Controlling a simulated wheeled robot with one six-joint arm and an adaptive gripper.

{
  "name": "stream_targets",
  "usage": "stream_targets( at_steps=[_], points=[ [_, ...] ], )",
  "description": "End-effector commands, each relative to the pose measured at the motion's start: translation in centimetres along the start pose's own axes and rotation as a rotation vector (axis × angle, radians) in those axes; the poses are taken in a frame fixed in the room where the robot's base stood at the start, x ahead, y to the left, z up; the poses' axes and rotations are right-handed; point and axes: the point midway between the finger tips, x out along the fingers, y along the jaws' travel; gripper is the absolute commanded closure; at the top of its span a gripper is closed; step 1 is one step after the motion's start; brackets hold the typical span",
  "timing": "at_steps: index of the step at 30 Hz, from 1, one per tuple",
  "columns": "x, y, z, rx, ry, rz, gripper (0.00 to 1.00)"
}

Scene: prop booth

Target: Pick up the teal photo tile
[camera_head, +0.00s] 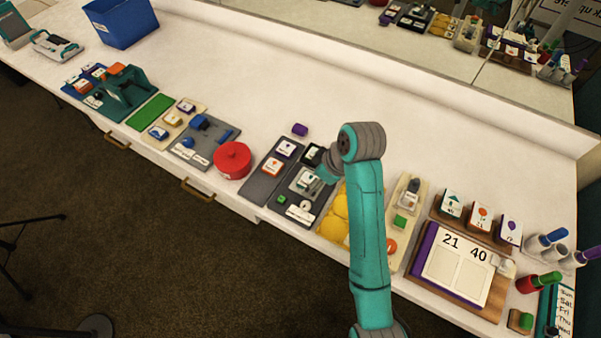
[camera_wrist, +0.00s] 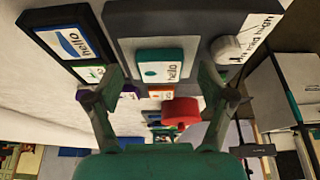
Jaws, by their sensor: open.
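The teal photo tile (camera_wrist: 165,68) has a white face with a small teal picture and the word "hello". It lies on a grey pad (camera_wrist: 196,48) in the wrist view. In the head view the tile (camera_head: 306,182) is on a dark tray (camera_head: 282,208), partly behind my gripper. My gripper (camera_wrist: 163,84) is open and empty, its two fingers to either side of the tile in the wrist view. In the head view my gripper (camera_head: 322,174) is over the tray's upper right part, and its fingers are hard to make out. I cannot tell their height above the tile.
A white round piece (camera_wrist: 226,49) and a white label (camera_wrist: 262,32) are near one finger. A black holder (camera_wrist: 38,25) with a blue-edged card stands near the other. A red pot (camera_head: 232,158) and yellow pieces (camera_head: 334,228) flank the tray.

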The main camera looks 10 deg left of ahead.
Motion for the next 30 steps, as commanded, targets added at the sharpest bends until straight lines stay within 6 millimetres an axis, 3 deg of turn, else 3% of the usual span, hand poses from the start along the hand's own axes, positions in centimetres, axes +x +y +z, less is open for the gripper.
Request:
stream_targets(
  at_steps=[11,18,30],
  points=[
    [0.64,-0.27,0.75,-0.001,0.001,0.001,0.21],
    [0.65,-0.27,0.75,-0.001,0.000,0.000,0.80],
    [0.43,-0.17,0.46,-0.001,0.001,0.001,0.81]
  ],
)
